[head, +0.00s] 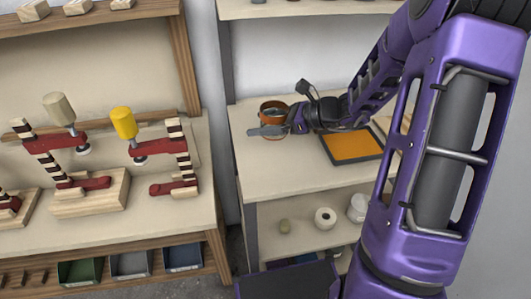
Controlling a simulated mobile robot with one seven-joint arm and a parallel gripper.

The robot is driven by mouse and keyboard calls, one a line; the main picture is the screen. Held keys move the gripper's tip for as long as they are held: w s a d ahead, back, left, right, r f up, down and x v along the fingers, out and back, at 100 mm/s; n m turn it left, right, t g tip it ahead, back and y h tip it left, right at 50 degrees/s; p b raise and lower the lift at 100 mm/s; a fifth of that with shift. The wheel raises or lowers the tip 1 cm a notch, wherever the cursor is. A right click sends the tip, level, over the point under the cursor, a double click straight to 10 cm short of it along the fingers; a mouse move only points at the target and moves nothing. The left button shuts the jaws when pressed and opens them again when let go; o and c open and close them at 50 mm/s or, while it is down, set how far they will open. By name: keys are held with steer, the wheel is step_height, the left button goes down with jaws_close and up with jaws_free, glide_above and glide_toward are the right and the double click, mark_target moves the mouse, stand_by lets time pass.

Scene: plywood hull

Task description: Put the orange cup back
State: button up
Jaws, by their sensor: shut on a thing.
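The orange cup (273,107) is in the head view, over the left part of the white shelf unit's top. It looks upright, with its rim and dark inside showing. My gripper (272,131) reaches in from the right and is shut on the cup, with a grey finger across its front. The cup's lower part is partly hidden by the gripper. I cannot tell whether the cup touches the top or is held just above it. An orange mat with a dark border (353,145) lies on the same top, to the right of the cup, partly under my arm.
A workbench (120,222) at left carries several red clamps, with yellow (124,122) and beige (59,108) handles. A gap separates it from the shelf unit (300,182). A white roll (325,217) and a jar (357,207) stand on the lower shelf. The top's front left is clear.

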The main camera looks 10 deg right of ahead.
mark_target(263, 154)
step_height(263, 154, down, 8)
steer(key=shift+f+b, duration=0.25)
steer(key=shift+b, duration=0.35)
steer(key=shift+f, duration=0.1)
steer(key=shift+f, duration=0.15)
steer(key=o, duration=1)
steer(key=shift+c, duration=0.2)
steer(key=shift+r, duration=0.4)
steer(key=p+v, duration=0.1)
steer(key=v, duration=1.1)
steer(key=shift+d+f, duration=0.1)
steer(key=shift+f, duration=0.05)
